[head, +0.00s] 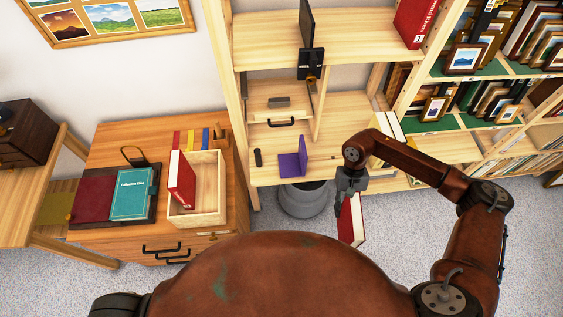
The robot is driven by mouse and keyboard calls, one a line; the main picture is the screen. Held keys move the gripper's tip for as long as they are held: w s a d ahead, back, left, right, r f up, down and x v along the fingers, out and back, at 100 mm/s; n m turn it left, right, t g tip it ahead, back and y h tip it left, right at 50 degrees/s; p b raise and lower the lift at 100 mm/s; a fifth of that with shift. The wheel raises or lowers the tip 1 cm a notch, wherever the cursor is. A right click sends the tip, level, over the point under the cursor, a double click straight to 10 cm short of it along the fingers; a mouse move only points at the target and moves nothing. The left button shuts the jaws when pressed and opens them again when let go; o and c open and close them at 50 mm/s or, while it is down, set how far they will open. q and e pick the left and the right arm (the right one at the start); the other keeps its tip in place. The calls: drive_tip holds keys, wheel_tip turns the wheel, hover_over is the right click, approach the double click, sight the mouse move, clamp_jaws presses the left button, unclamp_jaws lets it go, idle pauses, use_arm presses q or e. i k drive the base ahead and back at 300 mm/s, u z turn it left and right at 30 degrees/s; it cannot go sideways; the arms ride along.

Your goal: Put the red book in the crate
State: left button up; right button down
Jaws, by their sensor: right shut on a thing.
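A red book (351,221) with pale page edges hangs tilted from my right gripper (349,194), which is shut on its upper end. The book is in front of the shelf unit, above the carpet. The light wooden crate (208,170) stands on the orange-brown cabinet at the left, well away from the gripper. Another red book (183,184) stands inside the crate at its left side. My left gripper is not in view.
The cabinet (118,136) also holds a teal book (133,195) and a dark red one (94,199). A grey bin (304,200) stands on the floor between cabinet and gripper. A purple bookend (293,160) is on the shelf. Another red book (414,24) is higher up.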

sight(211, 191)
drive_tip(key=z, duration=2.35)
drive_tip(key=k, duration=2.85)
drive_tip(key=u, duration=1.9)
drive_tip(key=i, duration=0.5)
drive_tip(key=z, duration=0.05)
